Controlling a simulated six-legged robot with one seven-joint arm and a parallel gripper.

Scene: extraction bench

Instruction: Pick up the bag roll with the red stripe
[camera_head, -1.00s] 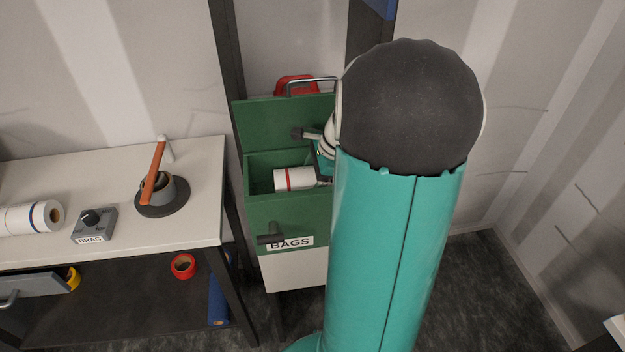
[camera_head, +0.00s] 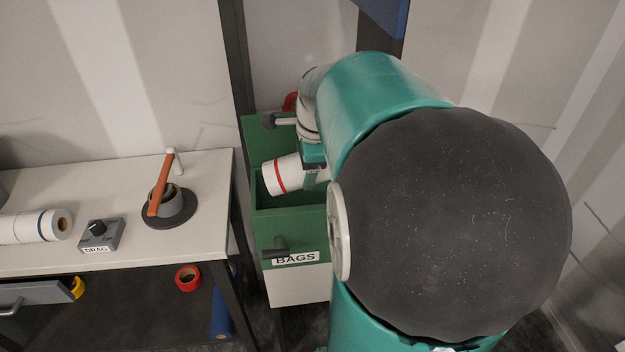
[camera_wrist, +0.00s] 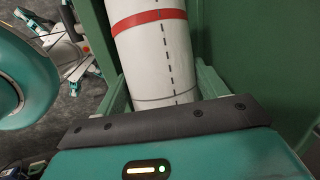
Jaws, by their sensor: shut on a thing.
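The bag roll with the red stripe (camera_head: 283,175) is white and sits tilted above the open green drawer marked BAGS, its left end tipped a little down. My gripper (camera_head: 318,173) is shut on its right part; my arm hides much of the gripper. In the wrist view the roll (camera_wrist: 158,55) runs up between my gripper's fingers (camera_wrist: 160,98), with the red band near the top and a dashed line along its side.
The green drawer (camera_head: 290,225) has a dark handle on its front. A red tape roll (camera_head: 187,278) lies below.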

